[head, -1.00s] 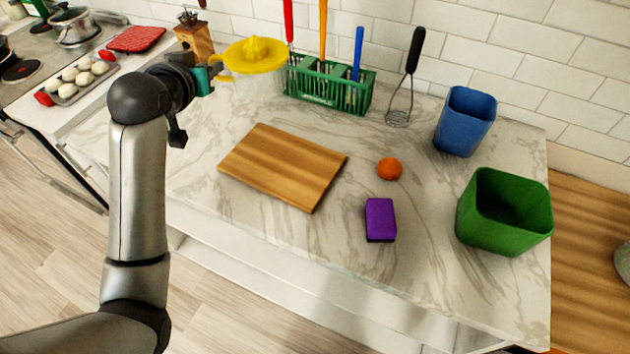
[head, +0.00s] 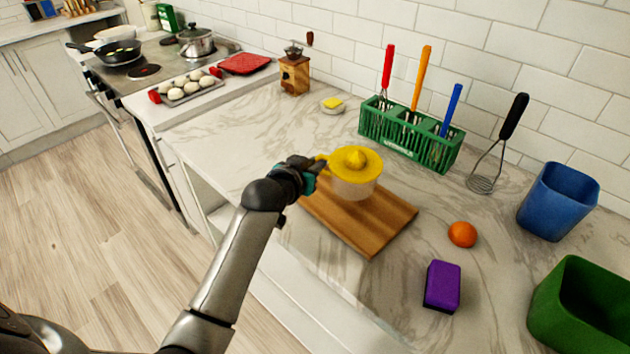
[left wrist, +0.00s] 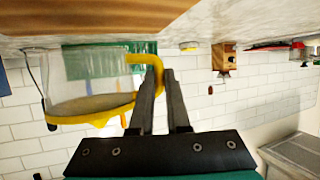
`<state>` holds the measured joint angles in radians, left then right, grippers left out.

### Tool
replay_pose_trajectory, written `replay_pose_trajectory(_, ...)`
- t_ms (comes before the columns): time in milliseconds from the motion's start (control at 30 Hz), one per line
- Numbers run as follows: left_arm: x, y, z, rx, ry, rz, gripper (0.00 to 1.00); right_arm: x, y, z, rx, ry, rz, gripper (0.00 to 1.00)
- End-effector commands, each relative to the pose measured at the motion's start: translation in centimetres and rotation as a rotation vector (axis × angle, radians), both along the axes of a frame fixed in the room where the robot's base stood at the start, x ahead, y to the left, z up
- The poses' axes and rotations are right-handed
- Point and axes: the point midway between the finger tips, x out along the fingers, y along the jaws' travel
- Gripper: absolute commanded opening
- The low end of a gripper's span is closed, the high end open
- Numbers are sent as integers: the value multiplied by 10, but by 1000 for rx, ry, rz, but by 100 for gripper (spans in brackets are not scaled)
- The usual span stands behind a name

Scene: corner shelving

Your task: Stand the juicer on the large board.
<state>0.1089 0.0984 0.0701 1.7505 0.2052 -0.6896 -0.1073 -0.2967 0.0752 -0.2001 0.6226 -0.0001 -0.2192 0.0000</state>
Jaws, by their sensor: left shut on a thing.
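The juicer (head: 357,184) has a yellow reamer top with a handle and a clear cup. It is upright over the back part of the large wooden board (head: 385,222). My left gripper (head: 315,166) is shut on its yellow handle, coming from the left. In the upside-down left wrist view, the fingers (left wrist: 160,78) close on the handle beside the juicer's clear cup (left wrist: 85,80). The board (left wrist: 90,16) shows at the top, close to the cup's base. I cannot tell whether the base touches the board. My right gripper is not in view.
An orange (head: 462,234), a purple block (head: 442,286), a blue bin (head: 557,203) and a green bin (head: 580,310) are right of the board. The counter left of the rack is mostly clear.

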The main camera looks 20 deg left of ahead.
Motion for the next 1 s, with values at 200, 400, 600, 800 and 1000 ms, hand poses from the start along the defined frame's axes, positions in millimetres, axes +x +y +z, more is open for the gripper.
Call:
replay_pose_trajectory(200,0,0,-33,-1,1,0,0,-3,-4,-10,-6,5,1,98)
replay_pose_trajectory(400,0,0,-42,-2,-2,1,0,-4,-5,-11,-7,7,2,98)
replay_pose_trajectory(600,0,0,-42,-2,-2,1,0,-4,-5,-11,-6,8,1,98)
replay_pose_trajectory(800,0,0,-45,0,2,0,25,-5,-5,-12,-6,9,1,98)
replay_pose_trajectory(1000,0,0,-45,0,1,0,44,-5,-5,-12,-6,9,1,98)
